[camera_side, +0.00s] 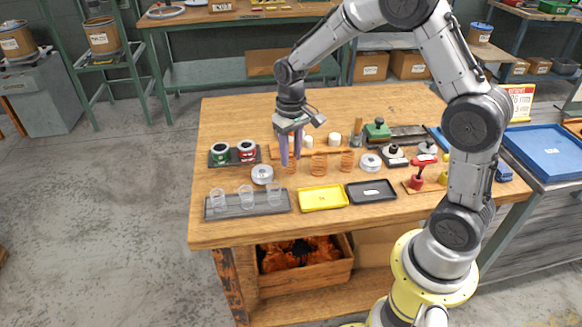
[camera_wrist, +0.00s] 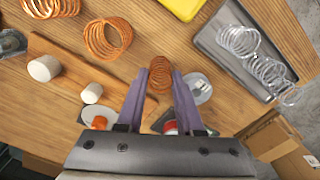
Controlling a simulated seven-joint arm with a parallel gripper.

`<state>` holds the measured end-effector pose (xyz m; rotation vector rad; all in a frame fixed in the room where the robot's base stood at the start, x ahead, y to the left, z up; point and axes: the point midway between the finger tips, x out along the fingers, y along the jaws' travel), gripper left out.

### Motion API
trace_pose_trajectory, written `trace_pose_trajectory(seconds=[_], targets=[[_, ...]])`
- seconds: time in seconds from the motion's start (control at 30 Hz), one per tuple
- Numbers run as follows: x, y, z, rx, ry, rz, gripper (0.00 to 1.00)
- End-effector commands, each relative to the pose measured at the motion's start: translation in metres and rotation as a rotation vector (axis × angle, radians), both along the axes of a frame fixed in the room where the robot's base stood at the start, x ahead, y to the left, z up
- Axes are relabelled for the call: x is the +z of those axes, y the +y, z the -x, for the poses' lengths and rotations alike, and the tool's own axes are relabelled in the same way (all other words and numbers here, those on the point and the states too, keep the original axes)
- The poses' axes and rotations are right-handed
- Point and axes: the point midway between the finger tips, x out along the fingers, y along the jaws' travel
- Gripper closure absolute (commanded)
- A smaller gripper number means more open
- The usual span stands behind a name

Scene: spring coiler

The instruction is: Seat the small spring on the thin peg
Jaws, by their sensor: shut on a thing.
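My gripper (camera_side: 291,160) points down over the table with its purple fingers shut on a small copper spring (camera_wrist: 160,75). The spring sits upright between the fingertips; its lower coils show under them in the side view (camera_side: 292,168). I cannot tell whether it touches the table. Behind it lies a wooden strip (camera_wrist: 70,75) with two white pegs standing on it. The wider peg (camera_wrist: 44,68) is farther from my gripper. The narrower peg (camera_wrist: 92,93) is nearer, and also shows in the side view (camera_side: 308,142). My fingers hide part of the strip, so another peg there cannot be ruled out.
Two larger copper springs (camera_side: 319,164) (camera_side: 347,161) stand to the right. A dark tray (camera_side: 215,212) holds clear coils in front, beside a yellow tray (camera_side: 323,198) and a black tray (camera_side: 371,191). Red and green spools (camera_side: 247,151) stand left. Pale discs (camera_side: 262,174) lie nearby.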

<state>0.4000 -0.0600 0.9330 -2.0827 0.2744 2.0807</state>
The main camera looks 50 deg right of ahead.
Motion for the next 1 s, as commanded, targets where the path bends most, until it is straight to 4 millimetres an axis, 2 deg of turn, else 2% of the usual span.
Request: trace_pose_trajectory(seconds=[0.23,1.0], targets=[[0.003,0.0,0.0,0.0,-0.001,0.0,0.95],[0.037,0.0,0.0,0.0,0.0,0.0,0.95]])
